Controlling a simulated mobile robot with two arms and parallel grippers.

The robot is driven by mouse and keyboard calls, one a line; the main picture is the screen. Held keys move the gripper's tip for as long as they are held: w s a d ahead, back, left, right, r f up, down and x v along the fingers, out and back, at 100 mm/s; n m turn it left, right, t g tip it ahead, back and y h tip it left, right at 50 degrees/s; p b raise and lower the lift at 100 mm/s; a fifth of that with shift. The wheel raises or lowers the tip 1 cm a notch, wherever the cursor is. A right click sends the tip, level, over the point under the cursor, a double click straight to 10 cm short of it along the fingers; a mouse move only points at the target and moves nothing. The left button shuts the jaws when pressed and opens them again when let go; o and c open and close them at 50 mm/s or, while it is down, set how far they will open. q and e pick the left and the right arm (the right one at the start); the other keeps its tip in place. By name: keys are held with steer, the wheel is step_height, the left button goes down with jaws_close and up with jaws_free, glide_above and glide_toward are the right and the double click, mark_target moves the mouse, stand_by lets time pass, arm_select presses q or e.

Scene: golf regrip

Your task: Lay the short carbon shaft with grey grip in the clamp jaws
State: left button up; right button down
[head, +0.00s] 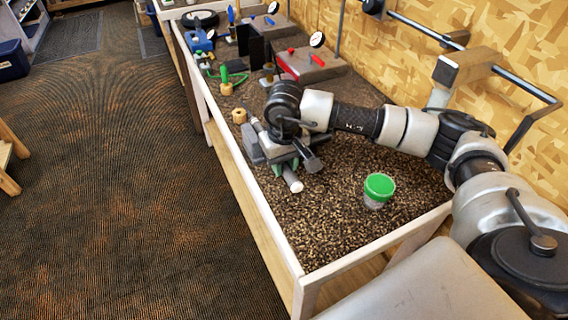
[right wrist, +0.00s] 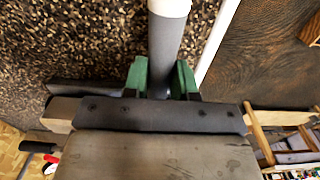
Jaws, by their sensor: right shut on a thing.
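In the right wrist view the grey grip (right wrist: 165,50) runs up the picture to a white end, between two green pads (right wrist: 137,75). My left gripper is not in view.
A green-lidded jar (head: 379,188) stands on the speckled bench top at the right. The pale bench rim (head: 235,165) runs along the left. The near bench top is mostly clear.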

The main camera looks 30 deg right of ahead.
steer(key=shift+f+b, duration=0.35)
steer(key=shift+b, duration=0.05)
stand_by(0.4)
steer(key=c, duration=0.8)
jaws_free()
step_height(320, 180, up, 11)
steer(key=shift+s+b, duration=0.15)
steer(key=shift+b, duration=0.6)
